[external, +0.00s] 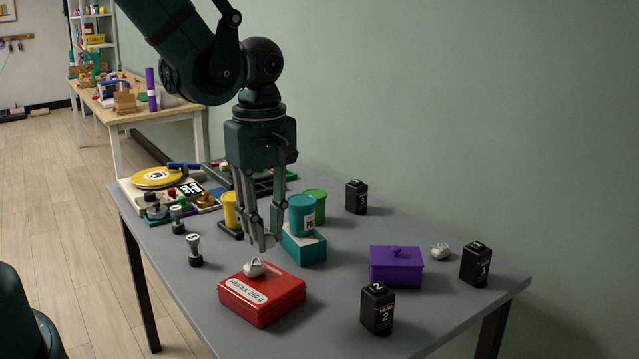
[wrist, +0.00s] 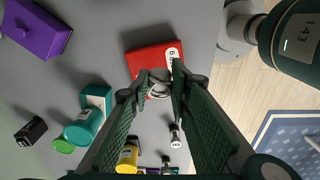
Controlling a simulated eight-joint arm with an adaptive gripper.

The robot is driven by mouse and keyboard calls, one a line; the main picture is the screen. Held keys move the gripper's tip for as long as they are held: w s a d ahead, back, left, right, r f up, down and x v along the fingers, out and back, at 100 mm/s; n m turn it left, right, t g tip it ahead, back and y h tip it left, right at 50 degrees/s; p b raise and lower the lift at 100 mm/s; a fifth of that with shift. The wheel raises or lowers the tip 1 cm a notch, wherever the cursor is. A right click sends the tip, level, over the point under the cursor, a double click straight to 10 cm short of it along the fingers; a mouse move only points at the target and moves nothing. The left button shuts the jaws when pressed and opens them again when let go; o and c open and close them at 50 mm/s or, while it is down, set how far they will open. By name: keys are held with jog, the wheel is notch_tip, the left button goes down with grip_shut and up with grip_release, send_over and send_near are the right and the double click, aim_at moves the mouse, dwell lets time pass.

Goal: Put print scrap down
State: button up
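A small whitish-grey print scrap (external: 255,267) sits on top of the red box (external: 262,301) with the "REFILL 250 g" label. My gripper (external: 264,244) points down just above the scrap, with its fingertips apart. In the wrist view the scrap (wrist: 157,88) shows between the open fingertips (wrist: 161,80), over the red box (wrist: 151,53); the fingers do not appear closed on it. A second similar whitish scrap (external: 440,250) lies on the grey table behind the purple lidded box (external: 396,267).
Black numbered bottles (external: 377,309) stand around the right side. A teal tub (external: 302,215) on a teal block (external: 304,246), a green tub (external: 315,203) and a yellow tub (external: 230,210) stand close behind my gripper. Small stamps (external: 195,251) stand left. Some bare table (external: 330,290) lies right of the red box.

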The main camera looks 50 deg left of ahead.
jog(key=shift+f+b, duration=0.6)
jog(key=shift+f, duration=2.3)
jog(key=shift+f, duration=0.15)
jog(key=shift+f+b, duration=0.45)
jog(key=shift+f, duration=1.5)
jog(key=shift+f, duration=0.15)
jog(key=o, duration=0.6)
jog(key=shift+o, duration=0.2)
jog(key=shift+r+p, duration=1.2)
jog(key=shift+r, duration=5)
